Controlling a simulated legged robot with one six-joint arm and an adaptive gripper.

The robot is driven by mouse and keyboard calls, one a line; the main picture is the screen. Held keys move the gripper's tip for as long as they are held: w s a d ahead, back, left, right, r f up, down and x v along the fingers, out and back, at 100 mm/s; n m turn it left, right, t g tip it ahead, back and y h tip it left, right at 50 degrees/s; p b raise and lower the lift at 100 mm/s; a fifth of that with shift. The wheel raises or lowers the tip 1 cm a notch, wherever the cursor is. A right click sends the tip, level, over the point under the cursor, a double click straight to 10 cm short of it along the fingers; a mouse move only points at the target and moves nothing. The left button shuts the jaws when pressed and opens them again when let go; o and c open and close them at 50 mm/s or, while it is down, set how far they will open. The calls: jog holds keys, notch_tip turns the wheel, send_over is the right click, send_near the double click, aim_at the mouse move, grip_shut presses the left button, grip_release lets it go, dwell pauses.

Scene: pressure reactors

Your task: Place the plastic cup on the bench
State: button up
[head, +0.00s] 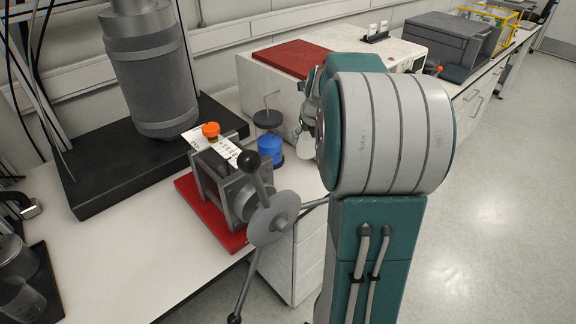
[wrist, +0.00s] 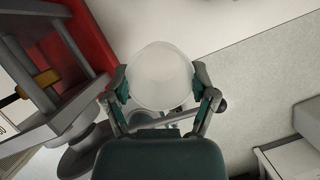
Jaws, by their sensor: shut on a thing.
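The plastic cup (wrist: 160,75) is translucent white and sits between the two fingers of my gripper (wrist: 161,84) in the wrist view. My gripper is shut on it, one finger on each side. In the head view my gripper (head: 308,110) shows partly at the left of my arm, which hides much of it; the cup is hard to make out there. The white bench (head: 125,225) runs along the wall, and its top also shows in the wrist view (wrist: 210,22). In that view the cup appears near the bench's front edge; its height above the top cannot be told.
A grey clamp device with handles (head: 265,220) stands on a red base (head: 205,215) beside the gripper. A blue container (head: 270,148) and a grey-lidded jar (head: 267,121) stand behind it. A large steel reactor (head: 150,75) is at the back.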

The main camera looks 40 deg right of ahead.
notch_tip(320, 180, down, 14)
jog(key=shift+s+a+r, duration=0.1)
jog(key=shift+a+r, duration=0.05)
jog(key=shift+r, duration=0.05)
jog(key=w, duration=0.2)
jog(key=w+d, duration=0.1)
jog(key=shift+w+d+r, duration=0.1)
jog(key=shift+w+r, duration=0.05)
jog(key=shift+w, duration=0.25)
jog(key=shift+w+d, duration=0.1)
jog(key=shift+w, duration=0.2)
jog(key=w, duration=0.1)
jog(key=w+d, duration=0.1)
jog(key=w, duration=0.1)
jog(key=shift+w, duration=0.2)
jog(key=shift+f, duration=0.55)
jog(key=o, duration=0.9)
jog(key=shift+f, duration=0.1)
